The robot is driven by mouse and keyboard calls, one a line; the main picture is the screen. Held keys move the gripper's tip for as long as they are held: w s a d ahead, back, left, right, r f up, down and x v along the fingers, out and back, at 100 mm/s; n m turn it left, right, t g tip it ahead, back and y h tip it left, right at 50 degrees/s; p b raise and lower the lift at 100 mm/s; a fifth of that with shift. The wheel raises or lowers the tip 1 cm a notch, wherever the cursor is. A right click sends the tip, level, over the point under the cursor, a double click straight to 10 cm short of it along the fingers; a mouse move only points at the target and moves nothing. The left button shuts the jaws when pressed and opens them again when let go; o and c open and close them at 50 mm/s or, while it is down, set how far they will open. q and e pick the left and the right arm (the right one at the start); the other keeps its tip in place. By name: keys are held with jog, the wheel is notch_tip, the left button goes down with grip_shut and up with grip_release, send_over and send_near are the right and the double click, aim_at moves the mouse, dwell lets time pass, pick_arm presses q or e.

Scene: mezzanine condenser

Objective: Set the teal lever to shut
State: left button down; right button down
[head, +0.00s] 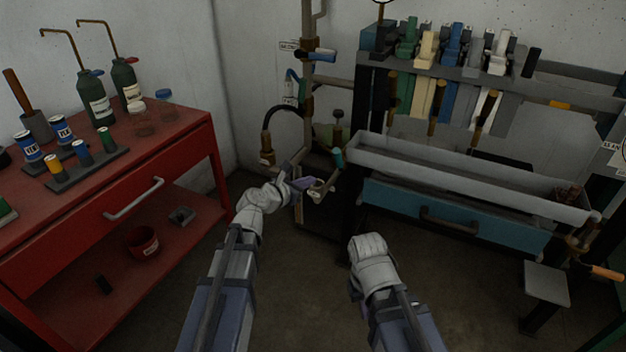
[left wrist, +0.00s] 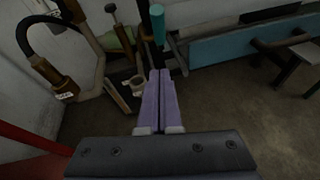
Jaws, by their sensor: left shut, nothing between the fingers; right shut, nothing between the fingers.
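The teal lever's grip (head: 338,158) shows in the head view at the left end of the grey trough, on the pipework. In the left wrist view the teal grip (left wrist: 157,24) stands beyond my fingertips, with a gap visible between them in the picture. How the lever's stem lies is hard to tell. My left gripper (head: 306,182) is shut and empty, a little left of the grip and below it in the head view. Its purple fingers (left wrist: 159,76) lie together in the left wrist view. My right arm ends low in the middle, and its fingers are hidden.
Brass pipes with a blue-handled lever (head: 320,55) and a black hose (head: 280,115) rise behind my left gripper. The grey trough (head: 460,171) and blue drawer (head: 400,200) are to the right. A red bench (head: 190,140) stands left. Floor between is clear.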

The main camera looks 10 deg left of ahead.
aim_at(336, 162)
pick_arm(q)
jog(key=shift+w+d+f, duration=0.15)
jog(key=shift+w+d, duration=0.75)
jog(key=shift+w, duration=0.75)
jog(key=shift+w+d+f, duration=0.1)
jog(key=shift+w+d, duration=0.75)
jog(key=shift+w, duration=0.75)
jog(key=shift+w+d+f, duration=0.15)
jog(key=shift+w+d, duration=0.75)
jog(key=shift+w, duration=0.75)
